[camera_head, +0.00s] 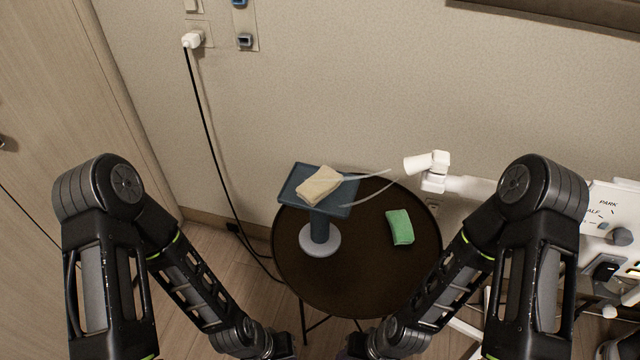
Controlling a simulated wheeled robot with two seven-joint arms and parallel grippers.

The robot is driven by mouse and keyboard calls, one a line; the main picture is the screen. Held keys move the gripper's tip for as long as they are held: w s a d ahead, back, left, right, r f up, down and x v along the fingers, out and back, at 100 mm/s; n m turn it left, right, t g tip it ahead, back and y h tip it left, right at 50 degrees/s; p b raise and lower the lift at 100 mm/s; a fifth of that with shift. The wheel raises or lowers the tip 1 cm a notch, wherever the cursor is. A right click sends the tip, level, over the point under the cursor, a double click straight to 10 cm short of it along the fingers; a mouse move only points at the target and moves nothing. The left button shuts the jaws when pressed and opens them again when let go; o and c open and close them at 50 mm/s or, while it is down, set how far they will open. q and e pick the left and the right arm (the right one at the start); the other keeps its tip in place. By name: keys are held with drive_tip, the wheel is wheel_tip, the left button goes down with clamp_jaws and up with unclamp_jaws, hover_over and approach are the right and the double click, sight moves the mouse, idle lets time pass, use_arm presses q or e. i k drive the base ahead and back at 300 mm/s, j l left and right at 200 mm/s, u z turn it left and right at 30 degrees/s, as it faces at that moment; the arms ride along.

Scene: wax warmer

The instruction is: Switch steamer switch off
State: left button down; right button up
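A white device, apparently the steamer (603,196), stands at the right edge, partly cut off by the frame. Its panel carries the word PARK, a grey round knob (621,237) and a black rocker-like part (606,268) below it. I cannot tell which part is the switch or its setting. A white arm with a nozzle head (432,171) reaches left over the round table. My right arm is just left of the panel.
A dark round table (300,270) holds a blue stand (292,189) with a cream block (319,186) on top, and a green pad (399,227). A white plug (192,40) with a black cord is in the wall at upper left, beside a blue-grey wall fitting (245,40).

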sight(603, 273)
drive_tip(key=z, duration=0.4)
drive_tip(key=k+z, duration=0.1)
drive_tip(key=z, duration=0.25)
drive_tip(key=k+z, duration=0.1)
drive_tip(key=z, duration=0.65)
